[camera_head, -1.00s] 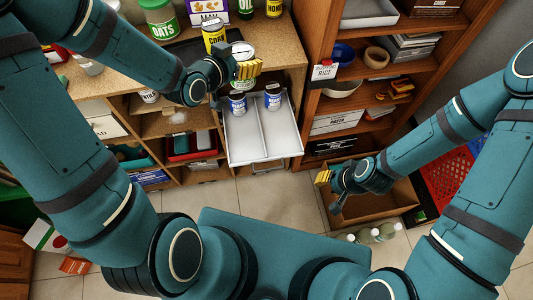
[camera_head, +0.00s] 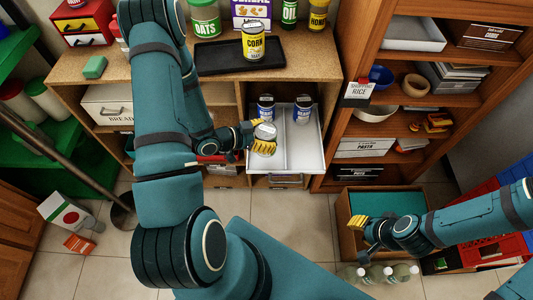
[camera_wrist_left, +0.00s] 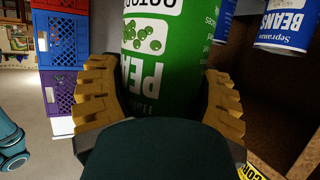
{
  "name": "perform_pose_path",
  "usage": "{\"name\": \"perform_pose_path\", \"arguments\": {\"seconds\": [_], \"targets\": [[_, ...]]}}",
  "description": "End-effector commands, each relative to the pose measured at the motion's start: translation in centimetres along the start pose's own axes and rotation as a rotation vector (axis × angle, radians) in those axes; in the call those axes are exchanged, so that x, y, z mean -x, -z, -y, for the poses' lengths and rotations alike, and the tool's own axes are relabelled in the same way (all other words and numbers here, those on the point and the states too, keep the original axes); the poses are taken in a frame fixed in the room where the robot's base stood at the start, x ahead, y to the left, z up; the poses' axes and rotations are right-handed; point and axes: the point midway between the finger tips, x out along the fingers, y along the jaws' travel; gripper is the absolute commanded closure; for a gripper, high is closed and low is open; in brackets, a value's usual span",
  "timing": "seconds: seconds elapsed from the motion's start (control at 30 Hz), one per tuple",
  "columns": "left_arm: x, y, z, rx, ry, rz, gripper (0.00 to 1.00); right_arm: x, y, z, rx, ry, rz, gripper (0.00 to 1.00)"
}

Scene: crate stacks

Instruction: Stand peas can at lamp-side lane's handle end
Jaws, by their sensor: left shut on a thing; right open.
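The green peas can (camera_wrist_left: 165,50) is between the yellow fingers of my left gripper (camera_wrist_left: 158,105) in the left wrist view. In the head view its grey lid (camera_head: 266,131) shows between the fingers of my left gripper (camera_head: 260,135), over the front part of the left lane of a pulled-out white drawer (camera_head: 318,155). The drawer's handle (camera_head: 286,178) is at its front end. Whether the can's base touches the drawer floor is hidden. My right gripper (camera_head: 361,230) is open and empty, low at the right. I see no lamp.
Two blue beans cans (camera_head: 266,107) (camera_head: 303,108) stand at the back of the drawer, one per lane. A yellow corn can (camera_head: 254,42) stands on a black tray (camera_head: 215,57) above. A cardboard box (camera_head: 345,210) is near my right gripper. The right lane's front is clear.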

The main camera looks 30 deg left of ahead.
Motion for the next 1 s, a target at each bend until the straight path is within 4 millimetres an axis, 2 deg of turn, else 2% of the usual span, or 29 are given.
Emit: {"name": "perform_pose_path", "arguments": {"seconds": [0.03, 0.1, 0.37, 0.6, 1.0], "targets": [[-0.5, -1.1, 0.0, 0.001, -0.001, -0.001, 0.74, -0.5, 0.0, -0.2, 0.000, 0.000, -0.002, 0.66], [-0.9, -2.1, 0.0, 0.001, -0.001, 0.000, 0.74, -0.7, 0.1, -0.3, 0.000, 0.000, -0.003, 0.66], [-1.6, -3.8, 0.0, 0.000, 0.000, -0.002, 0.74, -1.1, 0.1, -0.4, 0.000, -0.001, -0.006, 0.66], [-2.8, -6.6, 0.0, 0.000, 0.001, -0.001, 0.74, -1.9, 0.2, -0.7, 0.001, -0.001, -0.010, 0.66], [-2.9, -7.0, 0.1, -0.001, 0.002, -0.002, 0.74, -2.2, 0.3, -0.8, 0.001, -0.001, -0.012, 0.66]]}}
